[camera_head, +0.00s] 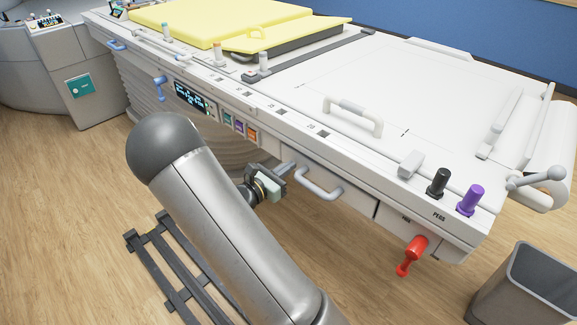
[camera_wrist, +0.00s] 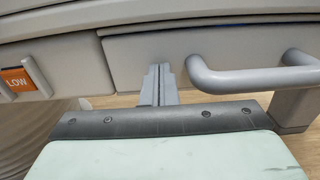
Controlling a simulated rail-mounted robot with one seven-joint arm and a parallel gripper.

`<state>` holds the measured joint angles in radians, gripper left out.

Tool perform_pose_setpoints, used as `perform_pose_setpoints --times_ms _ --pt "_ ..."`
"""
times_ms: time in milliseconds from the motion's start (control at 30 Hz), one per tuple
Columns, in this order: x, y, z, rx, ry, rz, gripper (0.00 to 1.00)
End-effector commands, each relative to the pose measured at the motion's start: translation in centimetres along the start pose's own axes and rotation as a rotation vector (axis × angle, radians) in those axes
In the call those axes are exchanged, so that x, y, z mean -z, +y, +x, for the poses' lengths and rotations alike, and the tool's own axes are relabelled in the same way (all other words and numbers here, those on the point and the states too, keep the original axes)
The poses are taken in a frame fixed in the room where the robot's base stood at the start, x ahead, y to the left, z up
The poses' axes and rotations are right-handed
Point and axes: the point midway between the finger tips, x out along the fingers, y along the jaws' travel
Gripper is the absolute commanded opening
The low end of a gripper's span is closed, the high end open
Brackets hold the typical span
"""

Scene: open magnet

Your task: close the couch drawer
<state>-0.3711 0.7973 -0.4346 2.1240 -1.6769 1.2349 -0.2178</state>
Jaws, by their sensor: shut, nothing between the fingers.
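The couch drawer has a pale grey front (camera_head: 350,192) in the couch's near side, with a bar handle (camera_head: 320,188) on it. In the wrist view the drawer front (camera_wrist: 225,48) spans the top, and the handle (camera_wrist: 250,80) is at the right. My gripper (camera_head: 289,167) is shut and empty, left of the handle. In the wrist view its fingertips (camera_wrist: 158,70) point at the drawer front and overlap its lower part. I cannot tell whether they touch it. How far the drawer stands out is unclear from these views.
An orange LOW button (camera_wrist: 15,80) is left of the drawer. A red lever (camera_head: 412,254), black peg (camera_head: 438,182) and purple peg (camera_head: 470,199) are at the couch's right end. A grey bin (camera_head: 528,285) stands at lower right. A dark slatted rack (camera_head: 165,262) lies on the floor.

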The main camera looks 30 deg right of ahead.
Motion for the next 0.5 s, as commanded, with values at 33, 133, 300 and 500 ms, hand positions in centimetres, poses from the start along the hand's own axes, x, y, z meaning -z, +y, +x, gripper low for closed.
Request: perform_pose_setpoints --times_ms 33,133,300,500 --pt "-0.2 0.1 -1.2 -0.006 0.002 -0.003 0.0" --pt "-0.1 0.0 -3.6 -0.005 0.004 -0.003 0.0" --pt "0.1 0.0 -7.7 -0.006 0.006 -0.004 0.0" --pt "0.1 -0.1 -11.2 -0.004 0.005 -0.004 0.0"
